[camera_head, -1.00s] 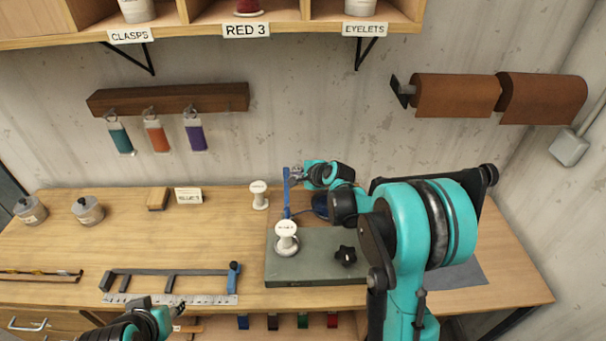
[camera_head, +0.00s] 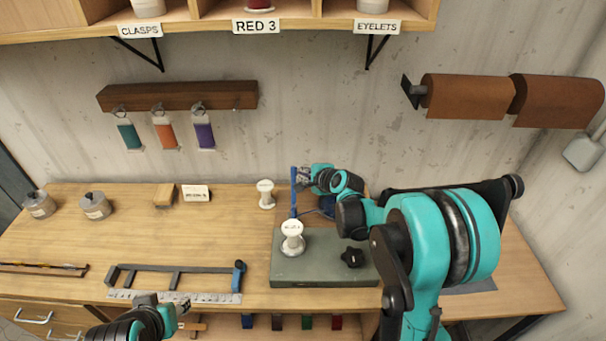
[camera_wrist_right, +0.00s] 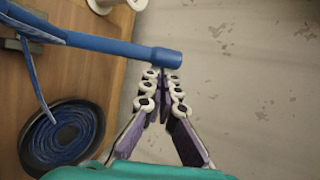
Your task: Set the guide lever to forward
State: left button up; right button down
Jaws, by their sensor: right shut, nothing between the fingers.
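The guide lever looks to be the upright blue lever (camera_head: 294,192) at the back left of the grey-green machine base (camera_head: 318,278). In the right wrist view the blue bar (camera_wrist_right: 110,44) comes in from the left and ends just in front of my fingertips. My right gripper (camera_head: 301,177) is shut and empty, with its fingertips (camera_wrist_right: 165,74) close beside the lever's free end. I cannot tell whether they touch. My left gripper (camera_head: 183,305) is low at the front left, and its jaws are too small to read.
A white labelled spool (camera_head: 292,243) and a black star knob (camera_head: 352,257) are on the base. Another white spool (camera_head: 266,195) stands behind it. A blue coil in a dark dish (camera_wrist_right: 66,138) lies beside the lever. A blue-ended bar frame (camera_head: 170,270) lies left.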

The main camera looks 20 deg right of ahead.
jog(key=s+a+r+t, duration=0.1)
jog(key=s+a+r, duration=0.1)
jog(key=s, duration=0.5)
jog(key=shift+r+t+b, duration=0.2)
jog(key=shift+t+b, duration=0.1)
jog(key=shift+b, duration=0.15)
jog(key=shift+r+p, duration=0.65)
jog(key=shift+r, duration=0.15)
jog(key=shift+w, duration=0.1)
